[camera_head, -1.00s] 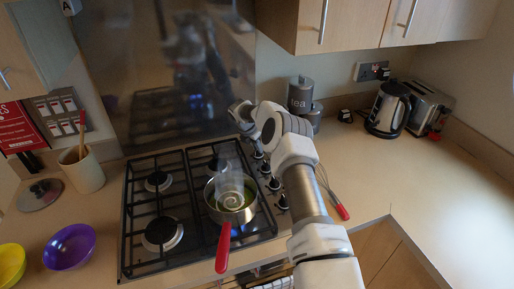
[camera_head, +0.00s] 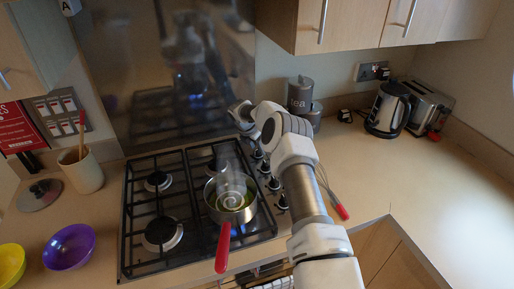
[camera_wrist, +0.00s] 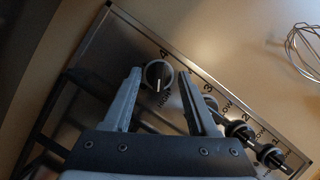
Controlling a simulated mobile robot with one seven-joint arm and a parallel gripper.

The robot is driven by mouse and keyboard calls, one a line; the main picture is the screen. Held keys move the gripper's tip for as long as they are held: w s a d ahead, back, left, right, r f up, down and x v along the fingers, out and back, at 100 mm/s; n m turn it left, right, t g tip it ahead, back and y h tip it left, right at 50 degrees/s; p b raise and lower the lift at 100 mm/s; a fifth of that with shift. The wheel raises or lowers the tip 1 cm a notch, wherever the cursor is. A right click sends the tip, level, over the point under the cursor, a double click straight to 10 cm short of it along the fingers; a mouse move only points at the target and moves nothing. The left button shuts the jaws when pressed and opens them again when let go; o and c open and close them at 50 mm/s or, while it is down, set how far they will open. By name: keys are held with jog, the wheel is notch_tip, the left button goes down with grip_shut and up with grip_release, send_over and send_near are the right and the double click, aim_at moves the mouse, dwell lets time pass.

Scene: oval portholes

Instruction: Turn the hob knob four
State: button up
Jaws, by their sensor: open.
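Hob knob four (camera_wrist: 158,75) is a dark round knob with a light pointer line, at the end of the knob row in the wrist view. A "4" is printed beside it and "HIGH" at its lower side. My gripper (camera_wrist: 159,72) is open, with one finger on each side of the knob. I cannot tell whether either finger touches it. In the head view my arm reaches over the right side of the gas hob (camera_head: 128,262), and I cannot make out the fingers there.
Other knobs (camera_wrist: 239,130) continue the row to the lower right. A steaming pan (camera_head: 231,211) with a red handle sits on the hob beside the knobs. A whisk (camera_wrist: 303,48) lies right of the hob. The right worktop (camera_head: 420,190) is mostly clear.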

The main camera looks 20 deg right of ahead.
jog(key=shift+r, duration=0.1)
jog(key=b+v, duration=0.2)
jog(key=v, duration=1.5)
jog(key=shift+s+a, duration=0.1)
jog(key=shift+a, duration=0.05)
jog(key=shift+c, duration=0.8)
jog(key=p+x, duration=0.1)
jog(key=x, duration=1.6)
jog(key=shift+p, duration=0.4)
grip_shut()
